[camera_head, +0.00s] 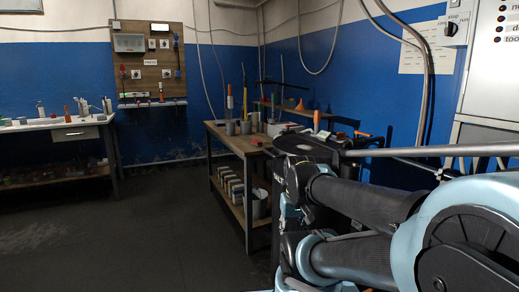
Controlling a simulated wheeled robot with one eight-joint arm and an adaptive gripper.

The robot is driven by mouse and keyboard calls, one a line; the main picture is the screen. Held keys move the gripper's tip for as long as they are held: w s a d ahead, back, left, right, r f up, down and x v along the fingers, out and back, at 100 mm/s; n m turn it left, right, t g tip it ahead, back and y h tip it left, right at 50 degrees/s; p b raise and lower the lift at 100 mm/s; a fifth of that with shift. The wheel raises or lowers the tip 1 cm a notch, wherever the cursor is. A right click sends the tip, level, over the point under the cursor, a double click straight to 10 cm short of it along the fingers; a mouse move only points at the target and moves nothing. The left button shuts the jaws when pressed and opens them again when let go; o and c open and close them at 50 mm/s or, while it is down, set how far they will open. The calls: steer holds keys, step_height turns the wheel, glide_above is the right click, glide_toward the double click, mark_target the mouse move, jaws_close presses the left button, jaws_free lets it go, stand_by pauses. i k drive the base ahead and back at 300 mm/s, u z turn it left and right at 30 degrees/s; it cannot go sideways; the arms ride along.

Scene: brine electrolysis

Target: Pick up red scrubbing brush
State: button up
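A small red object (256,142) lies near the front edge of the wooden table in the middle of the view. It may be the red scrubbing brush, but it is too small to tell. My gripper's fingers cannot be made out, and nothing held shows.
The wooden table (219,134) has several grey containers on top and a lower shelf with pale containers and a bucket (259,204). A white bench (60,122) stands at the left wall. A metal rail (440,150) crosses the right. The dark floor (150,225) is open at left and centre.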

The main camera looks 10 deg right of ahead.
mark_target(255, 142)
steer(key=z, duration=0.05)
steer(key=k, duration=0.3)
steer(key=u, duration=0.85)
steer(key=i, duration=0.95)
steer(key=u, duration=0.45)
steer(key=i, duration=1.15)
steer(key=z, duration=0.85)
steer(key=i, duration=0.65)
steer(key=z, duration=0.4)
